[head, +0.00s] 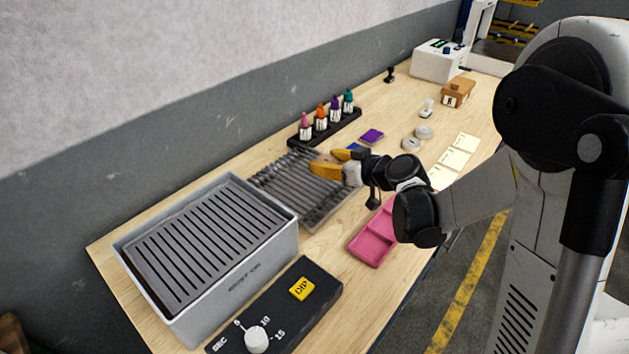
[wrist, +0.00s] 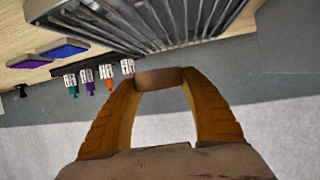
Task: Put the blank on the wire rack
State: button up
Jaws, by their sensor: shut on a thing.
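My gripper (head: 322,161) has orange fingers and is over the far right part of the dark wire rack (head: 318,212). In the wrist view my gripper (wrist: 160,80) is shut on the blank (wrist: 160,79), a brown, thick piece seen edge-on between the fingertips. The blank cannot be made out in the head view. The wrist view is upside down, and the rack's bars (wrist: 135,22) show at its top, apart from the blank. How high the blank is above the rack, I cannot tell.
A grey bin with a slatted top (head: 205,245) stands left of the rack. A black dial box (head: 320,275) and pink tray (head: 372,243) lie in front. Several ink bottles in a black holder (head: 330,131) stand behind, near the wall. Grey discs (head: 412,144) lie to the right.

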aim_at(314, 182)
jog(key=a, duration=0.1)
jog(key=w+a+f, duration=0.1)
jog(key=a+f+b, duration=0.1)
jog(key=shift+w, duration=0.25)
jog(key=shift+f+b, duration=1)
jog(key=shift+f, duration=1)
jog(key=shift+f, duration=0.15)
jog(key=o, duration=1.3)
jog(key=shift+o, duration=0.2)
